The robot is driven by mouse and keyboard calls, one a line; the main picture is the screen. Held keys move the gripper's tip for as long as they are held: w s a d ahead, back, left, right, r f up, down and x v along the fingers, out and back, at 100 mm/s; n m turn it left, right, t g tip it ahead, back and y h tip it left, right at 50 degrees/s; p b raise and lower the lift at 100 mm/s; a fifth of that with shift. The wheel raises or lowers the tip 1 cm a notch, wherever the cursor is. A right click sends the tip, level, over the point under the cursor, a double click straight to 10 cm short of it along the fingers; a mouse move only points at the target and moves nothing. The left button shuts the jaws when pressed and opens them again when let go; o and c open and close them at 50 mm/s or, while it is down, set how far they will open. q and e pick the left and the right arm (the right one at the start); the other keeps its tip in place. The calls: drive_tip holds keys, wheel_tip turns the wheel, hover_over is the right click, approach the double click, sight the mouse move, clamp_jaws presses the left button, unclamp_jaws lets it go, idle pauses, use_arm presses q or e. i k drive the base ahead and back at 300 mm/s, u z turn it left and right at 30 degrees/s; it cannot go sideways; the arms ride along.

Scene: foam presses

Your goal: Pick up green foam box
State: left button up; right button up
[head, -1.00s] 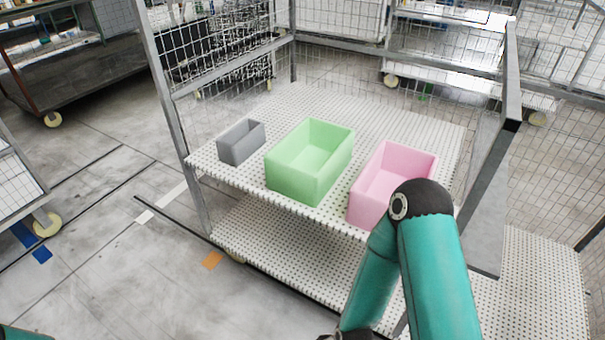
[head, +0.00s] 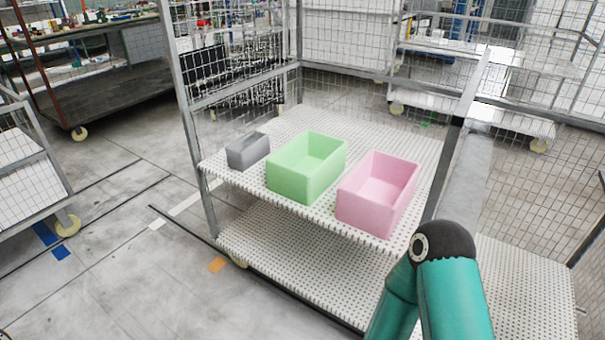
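The green foam box (head: 292,183) is open-topped and stands upright on the upper perforated shelf (head: 365,122) of a wheeled cart, near its front edge. It sits between a smaller grey box and a pink box, apart from both. My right arm comes in at the lower right, in front of the cart; only its teal links and dark elbow joint show. Its gripper is out of the frame. My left gripper is not in view. Nothing touches the green box.
The grey box (head: 248,151) stands left of the green one and the pink box (head: 366,213) right of it. Metal posts (head: 197,150) and mesh panels frame the cart's sides and back. A lower shelf (head: 290,248) lies beneath. The cart's front is open, with clear floor to the left.

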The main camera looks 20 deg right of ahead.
sight(300, 172)
drive_tip(key=z, duration=0.1)
drive_tip(key=i, duration=0.95)
drive_tip(key=u, duration=0.05)
